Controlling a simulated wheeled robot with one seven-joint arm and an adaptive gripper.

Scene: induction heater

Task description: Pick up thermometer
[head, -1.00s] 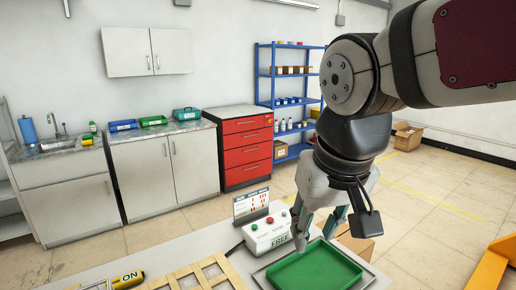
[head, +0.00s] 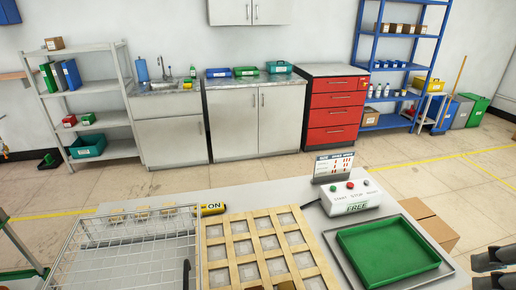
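I cannot identify a thermometer for certain. A yellow and black cylinder marked "ON" (head: 210,209) lies on the worktable behind the wooden grid. A thin black upright object (head: 186,274) shows at the right side of the wire basket, cut off by the bottom edge; I cannot tell what it is. My gripper (head: 476,272) shows only in part at the lower right edge. Its two dark fingers are apart with nothing seen between them. It is to the right of the green tray, far from the cylinder and the black object.
On the table (head: 300,193) are a wire basket (head: 92,250), a wooden grid (head: 238,232), a green tray (head: 368,250) and a control box (head: 352,200) with buttons. A sign (head: 333,166) stands behind the box. Cardboard boxes (head: 432,226) stand beyond the right edge.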

